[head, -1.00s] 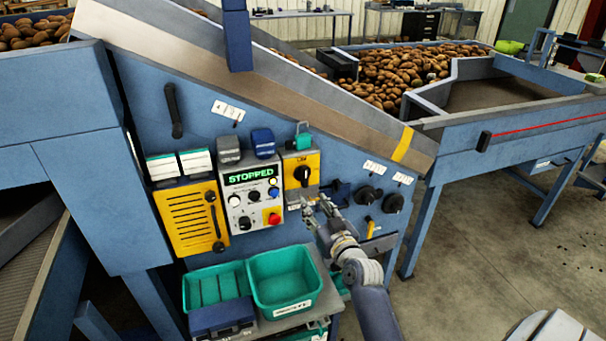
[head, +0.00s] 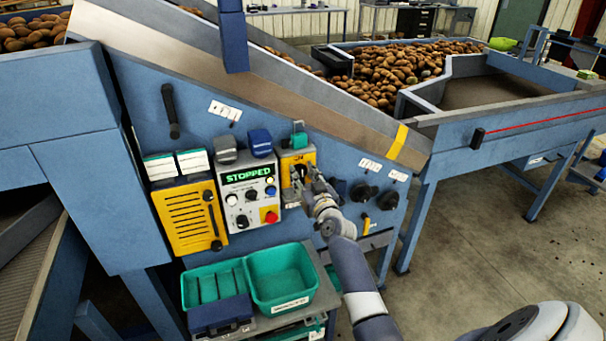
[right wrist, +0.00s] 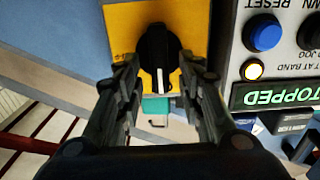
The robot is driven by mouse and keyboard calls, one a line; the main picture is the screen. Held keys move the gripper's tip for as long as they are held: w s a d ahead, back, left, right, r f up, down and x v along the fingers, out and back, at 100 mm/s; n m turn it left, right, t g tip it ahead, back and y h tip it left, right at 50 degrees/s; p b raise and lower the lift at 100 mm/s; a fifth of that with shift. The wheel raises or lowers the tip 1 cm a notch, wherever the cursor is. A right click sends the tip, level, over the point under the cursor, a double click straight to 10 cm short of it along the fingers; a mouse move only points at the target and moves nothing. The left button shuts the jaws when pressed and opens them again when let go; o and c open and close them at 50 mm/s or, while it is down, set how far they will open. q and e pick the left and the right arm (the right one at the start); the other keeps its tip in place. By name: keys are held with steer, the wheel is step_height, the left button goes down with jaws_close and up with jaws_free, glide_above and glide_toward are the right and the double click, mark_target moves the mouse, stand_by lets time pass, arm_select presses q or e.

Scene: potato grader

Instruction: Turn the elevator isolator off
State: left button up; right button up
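The elevator isolator is a black rotary knob (right wrist: 158,62) with a white pointer mark on a yellow plate (right wrist: 190,18). In the head view the yellow plate (head: 290,160) sits right of the grey control box, with the knob mostly hidden behind my gripper. My right gripper (head: 302,178) is at the plate. In the right wrist view its two fingers (right wrist: 160,75) stand apart, one on each side of the knob, with gaps visible. The white mark points down in that view. My left gripper is out of view.
The grey control box (head: 236,202) beside the plate reads STOPPED and carries several buttons. A teal padlock-like piece (head: 299,138) is at the plate's top. Black knobs (head: 361,192) are to the right. Teal bins (head: 304,280) stand on a shelf below.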

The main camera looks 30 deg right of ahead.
steer(key=shift+w, duration=0.2)
jaws_close()
steer(key=shift+d+m, duration=0.1)
steer(key=shift+m, duration=0.2)
steer(key=shift+s+d+f+m+b, duration=0.1)
steer(key=shift+d+f+m+b, duration=0.15)
steer(key=shift+m, duration=2.6)
steer(key=shift+s+d+f+m+b, duration=0.1)
steer(key=shift+d+f+m+b, duration=0.2)
steer(key=shift+m, duration=2.6)
steer(key=shift+d+f+m+b, duration=0.2)
steer(key=shift+d+f+m, duration=0.05)
steer(key=shift+m, duration=2.6)
jaws_free()
steer(key=shift+f, duration=0.1)
